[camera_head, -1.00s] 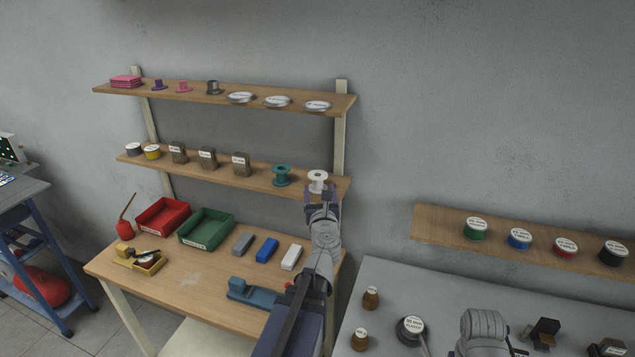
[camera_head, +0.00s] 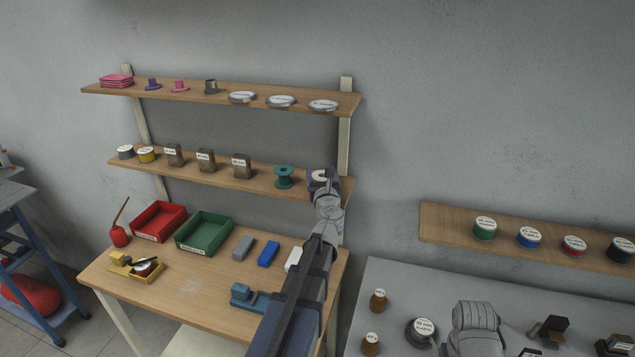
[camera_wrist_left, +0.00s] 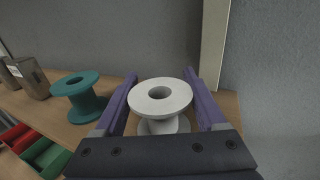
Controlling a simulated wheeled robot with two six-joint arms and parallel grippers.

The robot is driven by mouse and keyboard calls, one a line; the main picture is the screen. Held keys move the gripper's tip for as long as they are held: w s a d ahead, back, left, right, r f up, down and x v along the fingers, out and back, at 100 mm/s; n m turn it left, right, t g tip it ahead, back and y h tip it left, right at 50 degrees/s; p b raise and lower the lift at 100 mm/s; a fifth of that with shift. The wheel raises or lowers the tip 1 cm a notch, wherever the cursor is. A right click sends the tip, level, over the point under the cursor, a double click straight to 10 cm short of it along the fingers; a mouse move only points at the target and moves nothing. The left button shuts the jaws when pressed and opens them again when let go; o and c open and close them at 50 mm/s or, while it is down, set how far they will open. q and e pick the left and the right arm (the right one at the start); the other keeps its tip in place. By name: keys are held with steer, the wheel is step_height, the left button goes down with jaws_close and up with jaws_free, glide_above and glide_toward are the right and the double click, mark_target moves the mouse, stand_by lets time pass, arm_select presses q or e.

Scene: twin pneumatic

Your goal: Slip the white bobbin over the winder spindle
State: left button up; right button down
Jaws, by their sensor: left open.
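The white bobbin (camera_wrist_left: 160,97) stands upright on the right end of the middle shelf. In the head view its pale top (camera_head: 320,175) shows between my left gripper's jaws, and the rest is hidden. My left gripper (camera_head: 322,178) is open at the shelf. In the left wrist view its purple fingers (camera_wrist_left: 160,78) lie on either side of the bobbin; I cannot tell whether they touch it. A blue device (camera_head: 247,297) stands on the wooden table, partly behind my left arm. I cannot make out a spindle on it.
A teal spool (camera_head: 284,176) stands left of the bobbin on the middle shelf (camera_head: 215,172). A shelf post (camera_wrist_left: 214,45) rises behind it. The upper shelf (camera_head: 215,97) is overhead. Red (camera_head: 135,222) and green (camera_head: 180,236) trays stand on the table below.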

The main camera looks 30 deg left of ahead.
arm_select(q)
steer(key=shift+w+a, duration=0.15)
steer(key=shift+d, duration=0.25)
steer(key=shift+r, duration=0.1)
steer(key=shift+c, duration=0.8)
steer(key=c, duration=0.7)
steer(key=shift+a+r, duration=0.1)
step_height(320, 180, up, 10)
steer(key=p, duration=1)
steer(key=shift+c, duration=0.2)
steer(key=shift+f, duration=0.2)
